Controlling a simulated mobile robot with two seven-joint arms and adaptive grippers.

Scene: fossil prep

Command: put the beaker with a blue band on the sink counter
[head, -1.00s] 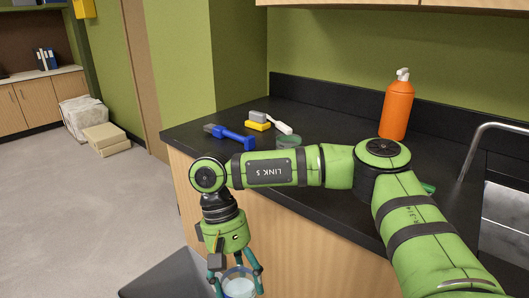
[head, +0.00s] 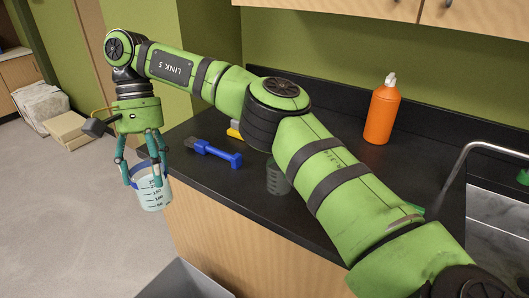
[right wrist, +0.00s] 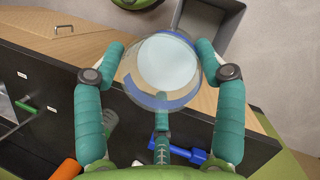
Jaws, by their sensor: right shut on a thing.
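The beaker with a blue band (head: 152,188) is clear with measuring marks and pale contents. My right gripper (head: 145,170) is shut on it near the rim and holds it upright in the air, left of the counter's front corner. In the right wrist view the beaker (right wrist: 162,70) sits between the gripper's fingers (right wrist: 162,85). The sink counter (head: 225,185) is a black top on a wooden cabinet, with the sink basin (head: 495,225) at the right. My left gripper is not in view.
A blue-handled brush (head: 215,152) lies near the counter's left end. Another beaker (head: 277,178) stands on the counter, partly behind my right arm. An orange bottle (head: 382,112) stands at the back and a faucet (head: 455,175) by the sink. Some front-left counter is clear.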

